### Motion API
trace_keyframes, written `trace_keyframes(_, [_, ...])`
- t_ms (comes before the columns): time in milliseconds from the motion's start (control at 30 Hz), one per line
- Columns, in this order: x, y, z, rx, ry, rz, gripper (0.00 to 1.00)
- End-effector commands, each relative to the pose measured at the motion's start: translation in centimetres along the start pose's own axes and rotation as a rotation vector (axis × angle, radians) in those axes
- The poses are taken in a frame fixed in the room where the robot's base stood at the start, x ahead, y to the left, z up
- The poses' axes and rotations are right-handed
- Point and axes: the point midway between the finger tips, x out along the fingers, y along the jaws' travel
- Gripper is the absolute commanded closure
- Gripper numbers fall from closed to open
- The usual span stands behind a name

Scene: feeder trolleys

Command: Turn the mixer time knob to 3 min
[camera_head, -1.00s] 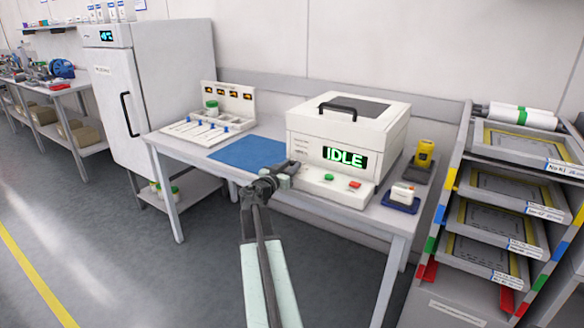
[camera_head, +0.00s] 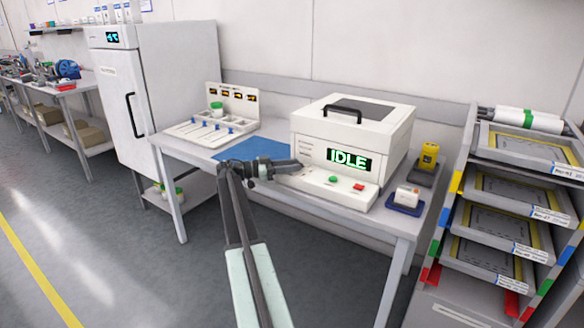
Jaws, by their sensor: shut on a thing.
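The mixer (camera_head: 340,134) is a white box with a black handle on its lid, standing on the white table. Its display (camera_head: 348,160) reads IDLE in green. A green button (camera_head: 333,180) and a red button (camera_head: 358,187) sit on its sloping front panel. My gripper (camera_head: 297,166) reaches in from the left, level, with its tip at the left end of this panel. It is shut on the time knob, which the jaws hide. I cannot read the knob's pointer or scale from here.
A blue mat (camera_head: 252,148) lies left of the mixer, before a rack with scoops (camera_head: 214,128). A yellow device (camera_head: 428,157) and a small white box on a blue tray (camera_head: 405,199) stand at right. A trolley of framed trays (camera_head: 510,190) stands beyond the table's right edge.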

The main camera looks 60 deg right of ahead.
Motion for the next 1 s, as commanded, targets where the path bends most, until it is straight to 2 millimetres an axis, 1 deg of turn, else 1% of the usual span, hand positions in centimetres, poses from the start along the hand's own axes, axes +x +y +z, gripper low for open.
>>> trace_keyframes(33, [0.16, -0.46, -0.17, 0.000, 0.005, 0.015, 1.00])
trace_keyframes(300, [0.24, -0.39, -0.17, 0.001, 0.006, 0.072, 1.00])
trace_keyframes(733, [0.32, -0.31, -0.17, 0.001, 0.006, 0.079, 1.00])
trace_keyframes(767, [0.32, -0.31, -0.16, 0.001, 0.005, 0.079, 0.61])
trace_keyframes(800, [0.31, -0.30, -0.15, 0.001, 0.005, 0.079, 0.50])
trace_keyframes(833, [0.29, -0.29, -0.14, 0.001, 0.004, 0.080, 0.48])
trace_keyframes(1000, [0.23, -0.24, -0.09, 0.000, 0.003, 0.081, 0.48])
